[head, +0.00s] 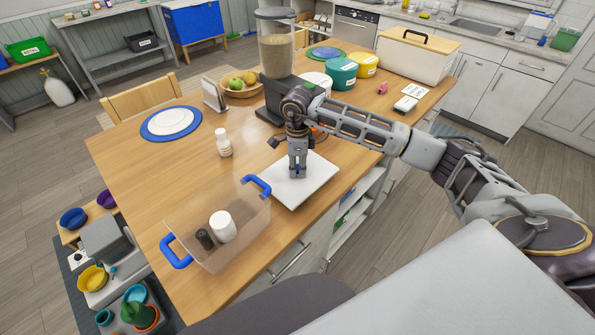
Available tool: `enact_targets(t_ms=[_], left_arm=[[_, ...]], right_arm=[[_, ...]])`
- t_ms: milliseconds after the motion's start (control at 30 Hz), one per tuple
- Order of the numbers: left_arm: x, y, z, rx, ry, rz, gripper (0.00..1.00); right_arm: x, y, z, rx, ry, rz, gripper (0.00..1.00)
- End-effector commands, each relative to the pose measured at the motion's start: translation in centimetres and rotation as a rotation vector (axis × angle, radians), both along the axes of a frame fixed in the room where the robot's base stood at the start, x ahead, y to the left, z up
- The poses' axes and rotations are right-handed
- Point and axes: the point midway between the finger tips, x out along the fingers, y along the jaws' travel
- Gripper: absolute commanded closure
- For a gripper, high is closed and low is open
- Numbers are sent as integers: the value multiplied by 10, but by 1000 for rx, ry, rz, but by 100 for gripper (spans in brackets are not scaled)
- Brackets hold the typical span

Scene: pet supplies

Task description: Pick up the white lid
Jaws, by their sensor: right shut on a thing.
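The white lid (319,174) is a flat, square white panel on the wooden table, right of the clear box. My right gripper (297,174) points straight down over its middle and is shut on it. The fingers hide the spot where they grip. I cannot tell whether the lid touches the table or is slightly above it. My left gripper is not in view.
A clear box (251,221) with blue handles holds a white container (222,226) and a dark item (206,239). A white bottle (223,142) stands behind it. A pet feeder (276,55) stands behind my right gripper. The table's left side is mostly clear.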

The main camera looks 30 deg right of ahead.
Motion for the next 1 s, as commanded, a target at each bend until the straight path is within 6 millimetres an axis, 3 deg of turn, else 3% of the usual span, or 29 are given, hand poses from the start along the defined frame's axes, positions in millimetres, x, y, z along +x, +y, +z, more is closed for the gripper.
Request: enact_targets(t_ms=[367, 600, 800, 1000], left_arm=[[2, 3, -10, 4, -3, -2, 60], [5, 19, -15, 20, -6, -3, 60], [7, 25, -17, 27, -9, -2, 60], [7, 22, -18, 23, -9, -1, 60]], right_arm=[[1, 0, 68, 1, -6, 0, 100], [1, 0, 112, 1, -5, 0, 100], [1, 1, 139, 1, -3, 1, 100], [0, 0, 153, 0, -1, 0, 100]])
